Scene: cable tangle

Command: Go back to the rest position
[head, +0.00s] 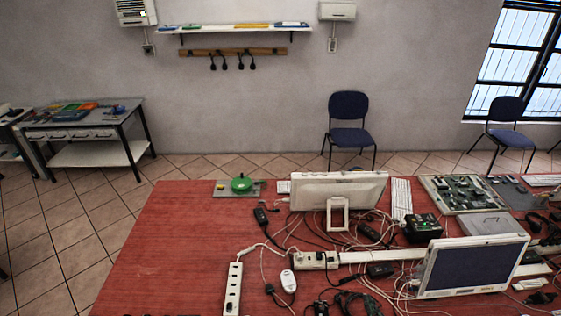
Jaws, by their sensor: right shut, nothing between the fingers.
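My left gripper is not in view. Below and around it lies the red table (180,240) with a tangle of black and white cables (362,300).
Two monitors (338,190) (472,266), a circuit board (462,193), a black adapter (261,216) and a green reel (241,184) are on the table. Its left part is bare. Chairs (349,125) and a side table (85,125) stand beyond.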

